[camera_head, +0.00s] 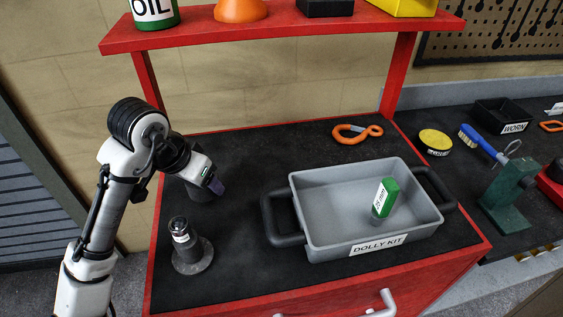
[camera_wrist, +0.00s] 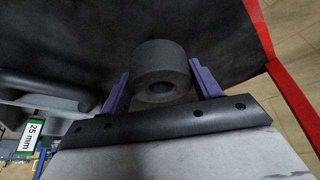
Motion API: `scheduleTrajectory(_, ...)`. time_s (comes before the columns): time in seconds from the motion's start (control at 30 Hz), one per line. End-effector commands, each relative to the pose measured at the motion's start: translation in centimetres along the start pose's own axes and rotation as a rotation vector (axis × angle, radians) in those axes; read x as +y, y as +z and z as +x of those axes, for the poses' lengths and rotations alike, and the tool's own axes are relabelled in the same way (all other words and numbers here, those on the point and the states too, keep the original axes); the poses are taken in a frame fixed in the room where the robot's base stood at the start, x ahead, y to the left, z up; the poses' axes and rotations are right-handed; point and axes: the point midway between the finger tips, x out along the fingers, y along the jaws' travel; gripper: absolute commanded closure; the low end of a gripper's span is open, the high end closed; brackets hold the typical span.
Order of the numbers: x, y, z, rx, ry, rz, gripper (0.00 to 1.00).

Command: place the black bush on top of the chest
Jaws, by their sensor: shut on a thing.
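The black bush (camera_wrist: 160,62) is a short dark cylinder with a hole in its end, held between the purple fingers of my gripper (camera_wrist: 162,88) in the wrist view. In the head view my gripper (camera_head: 215,185) is over the left part of the chest top, and the bush (camera_head: 201,192) shows as a dark shape partly hidden by it. The red chest (camera_head: 385,270) has a black mat top (camera_head: 260,180). I cannot tell whether the bush touches the mat.
A dark post with a round base (camera_head: 192,255) stands in front of my gripper. A red shelf (camera_head: 280,32) spans the back. Mat between post and tray is clear.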

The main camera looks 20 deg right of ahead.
Motion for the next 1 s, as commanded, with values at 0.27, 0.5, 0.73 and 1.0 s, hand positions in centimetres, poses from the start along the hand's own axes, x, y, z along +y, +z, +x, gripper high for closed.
scheduleTrajectory(0.27,0.1,-6.5,2.4,0.000,-0.001,0.004,0.86)
scheduleTrajectory(0.5,0.1,-12.0,4.7,0.000,-0.001,0.003,0.86)
scheduleTrajectory(0.73,0.1,-15.2,6.0,0.002,-0.001,0.001,0.86)
scheduleTrajectory(1.0,0.0,-15.0,7.5,0.002,-0.002,0.001,0.86)
